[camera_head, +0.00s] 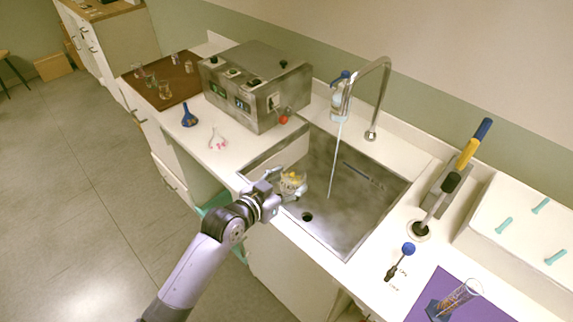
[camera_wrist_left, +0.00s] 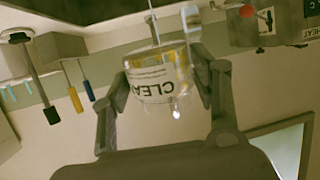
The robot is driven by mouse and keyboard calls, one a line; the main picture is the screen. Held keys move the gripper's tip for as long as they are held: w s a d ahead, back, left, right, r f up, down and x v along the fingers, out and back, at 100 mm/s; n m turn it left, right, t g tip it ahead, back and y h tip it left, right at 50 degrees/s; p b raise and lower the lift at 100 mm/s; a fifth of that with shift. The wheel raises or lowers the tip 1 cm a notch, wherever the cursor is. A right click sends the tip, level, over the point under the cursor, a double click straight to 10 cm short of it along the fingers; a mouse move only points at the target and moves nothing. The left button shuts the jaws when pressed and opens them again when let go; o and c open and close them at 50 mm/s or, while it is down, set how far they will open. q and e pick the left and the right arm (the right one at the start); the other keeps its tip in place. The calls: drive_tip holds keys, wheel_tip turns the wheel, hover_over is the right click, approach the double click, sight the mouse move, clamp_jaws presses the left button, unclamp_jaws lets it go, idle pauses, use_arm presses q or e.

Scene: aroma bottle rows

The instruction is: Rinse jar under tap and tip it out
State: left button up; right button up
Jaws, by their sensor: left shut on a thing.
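My left gripper (camera_head: 284,188) is shut on a clear jar (camera_head: 293,181) with yellow bits in it, at the left part of the steel sink (camera_head: 375,200). In the left wrist view the jar (camera_wrist_left: 158,78) sits between the two fingers of the gripper (camera_wrist_left: 163,85); its printed label shows upside down. The tall curved tap (camera_head: 386,85) stands behind the sink. A thin water stream (camera_head: 335,160) falls into the sink to the right of the jar, apart from it in the head view. I cannot tell the jar's exact tilt. My right gripper is not in view.
A steel device (camera_head: 255,85) with a red knob stands left of the sink. A blue-capped bottle (camera_head: 339,97) is near the tap. A blue funnel (camera_head: 188,116) and a brown tray (camera_head: 134,80) with glassware are farther left. A purple mat (camera_head: 480,308) lies at right.

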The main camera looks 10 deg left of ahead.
sight(283, 176)
use_arm(q)
drive_tip(key=shift+w+a+r, duration=0.15)
drive_tip(key=shift+w, duration=0.45)
drive_tip(key=shift+w+a+r, duration=0.1)
drive_tip(key=shift+w, duration=0.65)
drive_tip(key=shift+r+p, duration=0.1)
drive_tip(key=shift+p, duration=0.45)
drive_tip(key=shift+w+d+f, duration=0.2)
drive_tip(key=d+r+b+x, duration=0.1)
drive_tip(key=b+x, duration=0.5)
drive_tip(key=x, duration=0.3)
drive_tip(key=d+r+b+x, duration=0.2)
drive_tip(key=b+x, duration=0.4)
drive_tip(key=x, duration=0.4)
drive_tip(key=shift+r, duration=0.15)
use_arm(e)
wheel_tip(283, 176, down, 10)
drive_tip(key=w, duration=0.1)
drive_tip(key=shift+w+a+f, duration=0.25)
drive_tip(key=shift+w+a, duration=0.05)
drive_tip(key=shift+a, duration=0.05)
use_arm(q)
drive_tip(key=shift+s, duration=0.1)
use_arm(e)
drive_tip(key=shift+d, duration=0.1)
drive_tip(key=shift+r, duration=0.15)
